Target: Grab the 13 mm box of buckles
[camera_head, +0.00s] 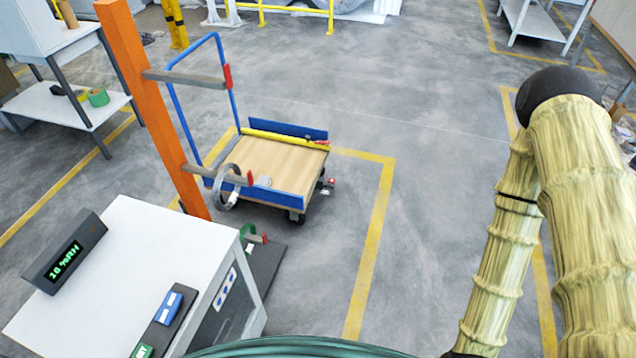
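No box of buckles can be made out in the head view. My arm, in a wrinkled yellowish sleeve, rises at the right side of the picture. My gripper is outside the view, so its state and anything in it are hidden.
A white cabinet (130,262) with a display (66,258) stands at lower left, beside an orange post (150,110). Behind it is a blue cart (275,165) with a wooden deck. A white shelf table (65,105) stands at far left. The grey floor (440,150) in the middle is clear.

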